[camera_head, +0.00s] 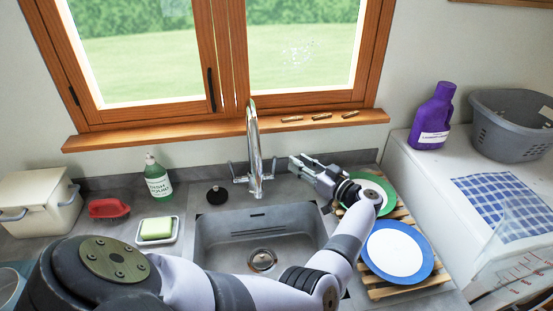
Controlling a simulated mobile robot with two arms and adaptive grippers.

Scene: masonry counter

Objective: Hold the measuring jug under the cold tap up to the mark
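The chrome tap (254,150) stands behind the sink (225,235), its spout upright and a lever on each side. No water shows in the sink. My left gripper (292,164) is just right of the tap, pointing left toward its right-hand lever. Its fingers look parted, with nothing seen between them; whether they touch the lever I cannot tell. A clear vessel with red marks, apparently the measuring jug (524,266), shows at the lower right, partly cut off by the frame. What holds or supports it is hidden. My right gripper is not in view.
Right of the sink, a green-rimmed plate (386,189) and a blue-rimmed plate (426,266) lie on a slatted rack (405,291). A purple bottle (432,118) and grey basket (500,125) stand farther right. Dish soap (158,182), a soap dish (142,239) and a black plug (217,195) are left.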

